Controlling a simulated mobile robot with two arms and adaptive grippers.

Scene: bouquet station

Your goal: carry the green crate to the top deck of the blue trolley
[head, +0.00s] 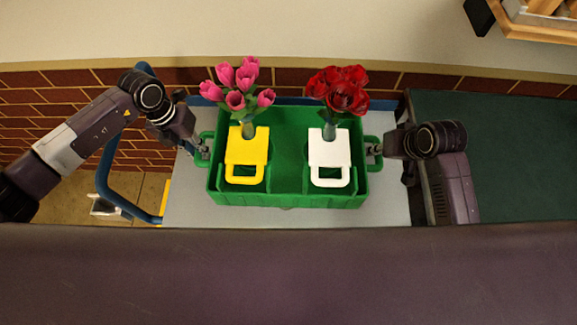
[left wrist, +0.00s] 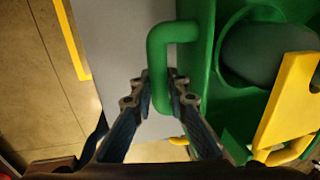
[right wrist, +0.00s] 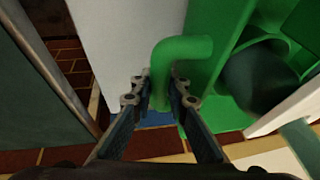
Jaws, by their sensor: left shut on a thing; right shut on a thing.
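The green crate (head: 288,200) is over the grey top deck (head: 190,205) of the blue trolley (head: 104,180); I cannot tell whether it rests on the deck or hangs just above it. My left gripper (head: 204,150) is shut on the crate's left handle, seen in the left wrist view (left wrist: 168,34). My right gripper (head: 375,152) is shut on its right handle, seen in the right wrist view (right wrist: 180,48). In the crate stand pink tulips (head: 240,85) behind a yellow handled piece (head: 246,150) and red flowers (head: 340,90) behind a white one (head: 328,152).
A dark green surface (head: 500,150) lies to the right of the trolley. A brick wall (head: 50,90) runs behind. A wooden tray (head: 545,22) is at the top right. Bare deck shows on both sides of the crate.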

